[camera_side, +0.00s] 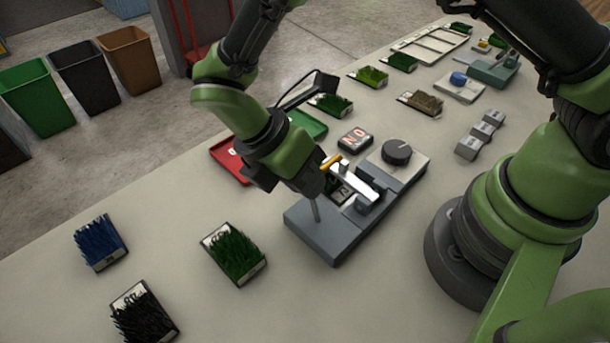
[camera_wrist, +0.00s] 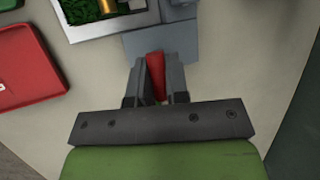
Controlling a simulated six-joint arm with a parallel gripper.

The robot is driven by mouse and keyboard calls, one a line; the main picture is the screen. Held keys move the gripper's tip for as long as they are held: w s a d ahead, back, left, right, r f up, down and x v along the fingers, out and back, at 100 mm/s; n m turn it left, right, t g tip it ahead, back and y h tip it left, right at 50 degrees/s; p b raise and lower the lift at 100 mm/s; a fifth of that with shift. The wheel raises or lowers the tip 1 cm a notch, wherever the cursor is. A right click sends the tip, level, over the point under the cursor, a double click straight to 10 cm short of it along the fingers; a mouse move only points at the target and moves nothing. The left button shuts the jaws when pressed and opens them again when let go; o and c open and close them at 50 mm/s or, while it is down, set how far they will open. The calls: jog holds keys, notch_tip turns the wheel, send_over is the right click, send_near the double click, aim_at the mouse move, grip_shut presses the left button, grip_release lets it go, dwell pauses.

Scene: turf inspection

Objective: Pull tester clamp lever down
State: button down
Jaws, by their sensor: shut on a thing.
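The tester (camera_side: 322,237) is a grey block on the bench with a pale metal bar and a yellow piece on top. My gripper (camera_wrist: 157,75) reaches down over the tester and is shut on the red lever handle (camera_wrist: 155,78), which sits between both fingers in the wrist view. In the side view my wrist hides the handle and most of the fingers. A green turf sample (camera_wrist: 82,10) in a pale holder shows at the top of the wrist view.
A unit with a black knob (camera_side: 396,152) adjoins the tester behind. A red tray (camera_side: 230,160) and a green tray (camera_side: 308,123) are beyond my wrist.

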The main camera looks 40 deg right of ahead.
jog(key=c, duration=1.1)
grip_release()
jog(key=shift+d, duration=0.1)
jog(key=shift+v, duration=5)
